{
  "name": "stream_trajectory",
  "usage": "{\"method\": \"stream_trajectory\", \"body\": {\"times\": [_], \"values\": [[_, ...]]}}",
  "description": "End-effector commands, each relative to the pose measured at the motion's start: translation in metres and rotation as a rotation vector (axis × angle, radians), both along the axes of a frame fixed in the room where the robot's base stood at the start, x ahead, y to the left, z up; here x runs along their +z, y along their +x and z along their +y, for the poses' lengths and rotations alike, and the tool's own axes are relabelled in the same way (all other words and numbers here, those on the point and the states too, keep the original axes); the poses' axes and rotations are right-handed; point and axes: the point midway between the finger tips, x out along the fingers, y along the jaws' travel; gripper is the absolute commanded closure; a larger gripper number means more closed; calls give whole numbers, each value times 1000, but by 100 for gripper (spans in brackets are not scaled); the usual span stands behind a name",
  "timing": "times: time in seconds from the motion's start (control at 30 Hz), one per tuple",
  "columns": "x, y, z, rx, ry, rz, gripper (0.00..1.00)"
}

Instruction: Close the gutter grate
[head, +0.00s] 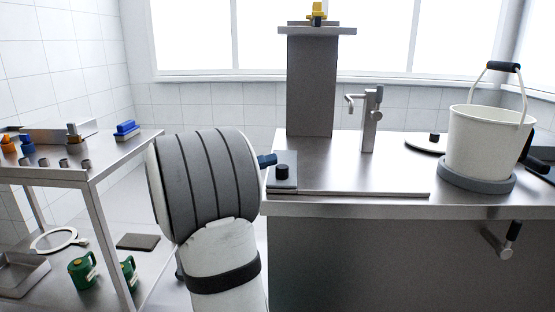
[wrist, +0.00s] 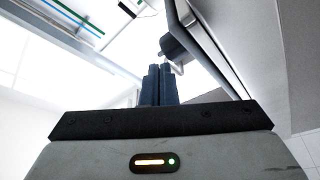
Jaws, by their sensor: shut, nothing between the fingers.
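I cannot clearly make out the gutter grate. A long flat metal strip (head: 350,193) lies along the counter's front edge and may be part of it. A small grey plate with a black knob (head: 282,171) stands at the counter's front left corner. My gripper (head: 267,160) is mostly hidden behind my own arm in the head view; a dark blue fingertip shows just left of the knob. In the wrist view my gripper's dark blue fingers (wrist: 158,70) are together and empty. A dark knob-like part (wrist: 172,46) sits just beyond the fingertips; contact cannot be told.
A white bucket (head: 486,145) stands on a grey ring at the counter's right. A tap (head: 370,120) and a grey column (head: 310,85) stand behind. A cart (head: 120,160) with small tools is at left. A handle (head: 505,240) juts from the counter's front.

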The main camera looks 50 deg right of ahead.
Motion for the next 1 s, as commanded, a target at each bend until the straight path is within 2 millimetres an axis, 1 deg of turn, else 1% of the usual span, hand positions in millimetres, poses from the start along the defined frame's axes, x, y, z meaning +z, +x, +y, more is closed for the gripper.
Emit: {"method": "stream_trajectory", "body": {"times": [0.07,0.17,0.27,0.33,0.37,0.4,0.6,0.67,0.73,1.0], "values": [[3,-5,-5,-12,0,0,100],[13,-4,-3,-9,-1,-2,100],[31,-1,3,4,-2,-3,100],[47,2,8,18,-3,-3,100],[48,7,11,24,-2,0,100],[39,17,18,25,0,4,100],[21,57,49,30,-1,3,100],[19,67,57,30,-2,4,100],[21,68,58,28,0,2,100],[13,79,67,30,0,2,100]]}}
